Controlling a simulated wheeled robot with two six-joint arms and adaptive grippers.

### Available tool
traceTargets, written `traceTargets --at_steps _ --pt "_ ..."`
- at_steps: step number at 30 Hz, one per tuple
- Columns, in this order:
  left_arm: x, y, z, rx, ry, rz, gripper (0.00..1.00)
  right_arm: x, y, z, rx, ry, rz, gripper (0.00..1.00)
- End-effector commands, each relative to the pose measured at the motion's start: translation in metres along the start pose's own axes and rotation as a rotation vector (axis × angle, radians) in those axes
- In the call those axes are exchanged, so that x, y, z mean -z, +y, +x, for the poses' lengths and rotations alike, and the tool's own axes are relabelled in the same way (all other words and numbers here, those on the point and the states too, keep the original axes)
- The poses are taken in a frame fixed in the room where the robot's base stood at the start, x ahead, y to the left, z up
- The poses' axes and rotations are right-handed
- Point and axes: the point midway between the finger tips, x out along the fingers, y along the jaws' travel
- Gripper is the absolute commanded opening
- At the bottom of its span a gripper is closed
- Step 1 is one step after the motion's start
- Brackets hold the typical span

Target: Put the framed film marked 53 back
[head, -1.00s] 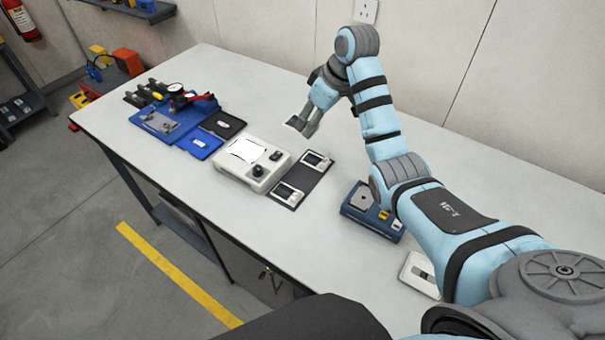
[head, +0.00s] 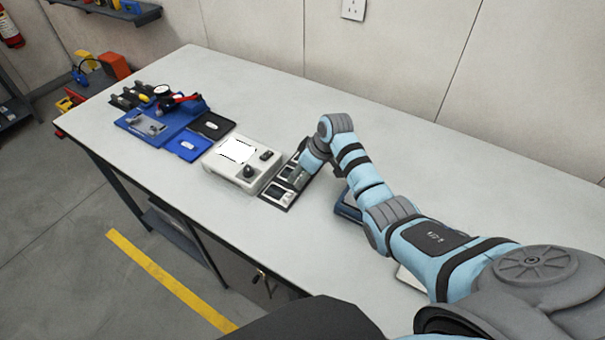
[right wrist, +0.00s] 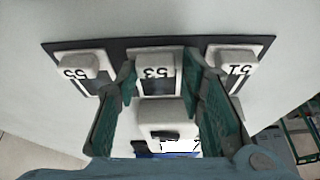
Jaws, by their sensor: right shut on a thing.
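The framed film marked 53 (right wrist: 158,72) is between the fingers of my right gripper (right wrist: 168,112), which is shut on it. In the right wrist view it lines up between the films marked 55 (right wrist: 78,66) and 51 (right wrist: 238,68), over the middle of the dark mat (right wrist: 115,43). I cannot tell whether it rests fully on the mat. In the head view my right gripper (head: 300,174) is low at the mat (head: 268,201) and hides part of it. My left gripper is not in view.
A white viewer box (head: 225,170) with a lit screen and knobs stands just left of the mat. Blue and black pads and a gauge lie further left. A blue tray (head: 346,212) is partly hidden behind my right arm. The back of the table is clear.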

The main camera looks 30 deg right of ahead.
Motion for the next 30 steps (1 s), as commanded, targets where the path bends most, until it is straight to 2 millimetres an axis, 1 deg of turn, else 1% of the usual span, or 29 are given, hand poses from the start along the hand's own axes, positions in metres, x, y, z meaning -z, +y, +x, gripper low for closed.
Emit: traceTargets --at_steps 2,3,6,15,17,19,23,27,30 --pt "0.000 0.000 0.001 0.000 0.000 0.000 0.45 -0.001 0.000 0.002 0.000 0.000 0.000 0.17" --pt "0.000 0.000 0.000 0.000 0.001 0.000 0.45 0.000 0.000 0.001 0.000 0.000 0.000 0.42" --pt "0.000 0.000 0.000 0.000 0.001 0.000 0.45 0.000 0.000 0.001 0.000 0.000 0.000 0.56" --pt "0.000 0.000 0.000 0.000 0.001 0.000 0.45 0.000 0.000 0.000 0.000 0.000 0.000 0.56" --pt "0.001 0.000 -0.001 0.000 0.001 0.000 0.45 0.001 0.000 -0.003 0.000 0.000 0.000 0.56" --pt "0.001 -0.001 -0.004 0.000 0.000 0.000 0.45 0.001 0.001 -0.011 -0.002 0.002 -0.001 0.56" --pt "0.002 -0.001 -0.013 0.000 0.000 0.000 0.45 0.002 0.001 -0.039 -0.003 0.002 -0.002 0.56" --pt "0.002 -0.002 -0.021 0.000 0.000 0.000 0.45 0.003 0.002 -0.079 -0.005 0.004 -0.002 0.56" --pt "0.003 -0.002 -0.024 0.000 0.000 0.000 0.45 0.002 0.001 -0.102 -0.004 0.003 -0.001 0.56"
